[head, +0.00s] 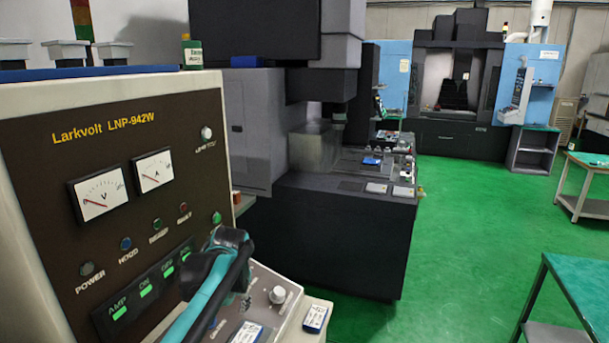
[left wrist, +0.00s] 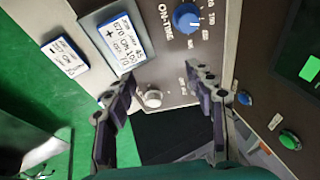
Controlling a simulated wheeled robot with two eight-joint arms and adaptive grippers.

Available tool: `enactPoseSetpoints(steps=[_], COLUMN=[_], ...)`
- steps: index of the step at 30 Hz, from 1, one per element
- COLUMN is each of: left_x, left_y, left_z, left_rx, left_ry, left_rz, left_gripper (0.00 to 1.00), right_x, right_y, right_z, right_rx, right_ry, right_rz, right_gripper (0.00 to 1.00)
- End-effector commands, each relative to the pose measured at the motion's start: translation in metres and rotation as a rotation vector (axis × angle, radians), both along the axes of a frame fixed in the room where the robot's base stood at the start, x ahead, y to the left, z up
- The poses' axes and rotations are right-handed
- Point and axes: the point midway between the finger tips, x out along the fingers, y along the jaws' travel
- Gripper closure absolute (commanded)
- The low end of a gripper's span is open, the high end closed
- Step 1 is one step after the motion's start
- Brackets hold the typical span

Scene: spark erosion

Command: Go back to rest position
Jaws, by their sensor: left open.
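My left arm rises from the bottom of the head view in front of the Larkvolt LNP-942W control cabinet (head: 110,175); its gripper is hard to make out there. In the left wrist view my left gripper (left wrist: 163,80) is open, with its two dark fingers apart and nothing held between them. A pale round knob (left wrist: 152,97) on the panel ledge shows between the fingers, and it also shows in the head view (head: 277,295). I cannot tell whether a finger touches the panel. My right gripper is in neither view.
A blue ON-TIME knob (left wrist: 187,17) and a labelled card (left wrist: 118,35) are on the panel ledge. A small blue-and-white block (head: 315,318) lies at its right end. A dark machine (head: 335,235) stands behind. Green floor (head: 460,220) is clear, and a green-topped table (head: 585,285) stands at right.

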Motion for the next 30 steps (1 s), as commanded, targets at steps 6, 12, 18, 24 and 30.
enactPoseSetpoints(steps=[6, 12, 18, 24, 30], left_x=[-0.047, -0.118, -0.202, -0.259, -0.279], left_y=[0.001, 0.000, -0.003, -0.007, -0.009], left_z=[-0.008, -0.032, -0.085, -0.140, -0.162], left_rx=[-0.054, -0.138, -0.252, -0.344, -0.382], left_ry=[-0.045, -0.111, -0.193, -0.253, -0.276], left_rz=[0.055, 0.139, 0.250, 0.335, 0.371], left_gripper=[0.45, 0.45, 0.45, 0.45, 0.45], right_x=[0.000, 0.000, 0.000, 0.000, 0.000], right_y=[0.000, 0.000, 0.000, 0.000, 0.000], right_z=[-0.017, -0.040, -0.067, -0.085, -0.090], right_rx=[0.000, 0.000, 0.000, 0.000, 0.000], right_ry=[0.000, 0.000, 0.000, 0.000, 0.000], right_rz=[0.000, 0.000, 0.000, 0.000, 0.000], right_gripper=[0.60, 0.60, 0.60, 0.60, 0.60])
